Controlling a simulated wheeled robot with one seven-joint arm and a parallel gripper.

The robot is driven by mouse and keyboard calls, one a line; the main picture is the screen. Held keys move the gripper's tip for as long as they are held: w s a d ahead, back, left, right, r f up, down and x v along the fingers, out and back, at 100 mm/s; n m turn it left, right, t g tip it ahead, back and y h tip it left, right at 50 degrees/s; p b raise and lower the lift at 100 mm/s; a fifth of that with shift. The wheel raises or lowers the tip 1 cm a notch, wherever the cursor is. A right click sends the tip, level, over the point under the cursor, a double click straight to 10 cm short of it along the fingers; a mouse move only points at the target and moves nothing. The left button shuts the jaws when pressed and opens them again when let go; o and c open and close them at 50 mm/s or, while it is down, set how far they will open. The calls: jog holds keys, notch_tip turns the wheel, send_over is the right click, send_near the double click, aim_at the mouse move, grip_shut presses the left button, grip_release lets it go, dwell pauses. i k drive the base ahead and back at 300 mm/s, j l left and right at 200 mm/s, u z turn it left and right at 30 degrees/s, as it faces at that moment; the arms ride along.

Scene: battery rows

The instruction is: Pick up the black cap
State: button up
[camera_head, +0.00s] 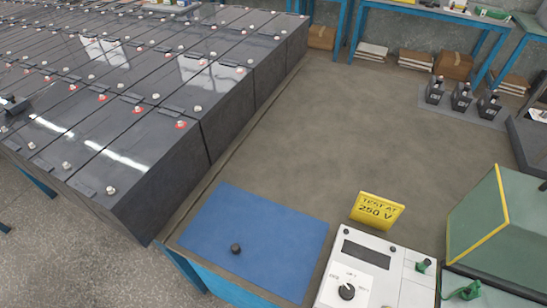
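A small round black cap (236,249) lies on the blue mat (270,225) at the near edge of the table. It sits left of the mat's middle, towards the near side, with bare mat around it. My gripper does not show in the head view.
A white meter (375,260) with a black dial stands right of the mat, with a yellow "TEST AT 250 V" sign (377,211) behind it. A green case (500,222) is at right. Dark battery rows (165,185) fill the left. The middle tabletop is clear.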

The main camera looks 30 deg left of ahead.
aim_at(235, 247)
jog(key=j+u, duration=0.15)
jog(key=u, duration=0.3)
jog(key=i+j+u, duration=0.1)
jog(key=u, duration=0.3)
jog(key=i+j+u, duration=0.1)
jog(key=u, duration=0.35)
jog(key=i+j+u, duration=0.1)
jog(key=u, duration=0.3)
jog(key=i+j, duration=0.25)
jog(key=i, duration=0.1)
